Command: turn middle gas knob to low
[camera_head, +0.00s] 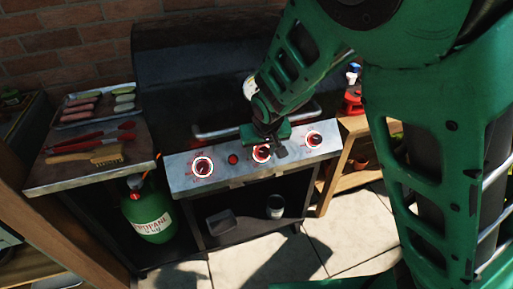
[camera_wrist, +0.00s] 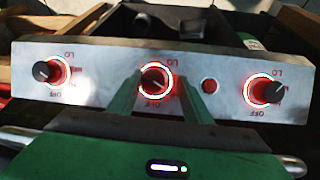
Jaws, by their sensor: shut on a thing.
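The middle gas knob (camera_head: 262,153) is a dark knob in a glowing red ring on the grill's steel control panel (camera_head: 226,172). It also shows in the wrist view (camera_wrist: 155,82), with LO lettering above its ring and OFF below. My gripper (camera_head: 270,146) is at this knob; in the wrist view its two green fingers (camera_wrist: 157,92) stand on either side, shut on it. The fingers cover part of the ring's sides. The left knob (camera_head: 203,167) and right knob (camera_head: 314,139) also have lit red rings.
A small red button (camera_head: 233,159) sits between the left and middle knobs. A handle bar (camera_head: 215,132) runs above the panel. A side shelf (camera_head: 60,174) at left holds a brush (camera_head: 88,154), red tongs (camera_head: 95,140) and a food tray (camera_head: 98,117). A green propane tank (camera_head: 149,217) stands below.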

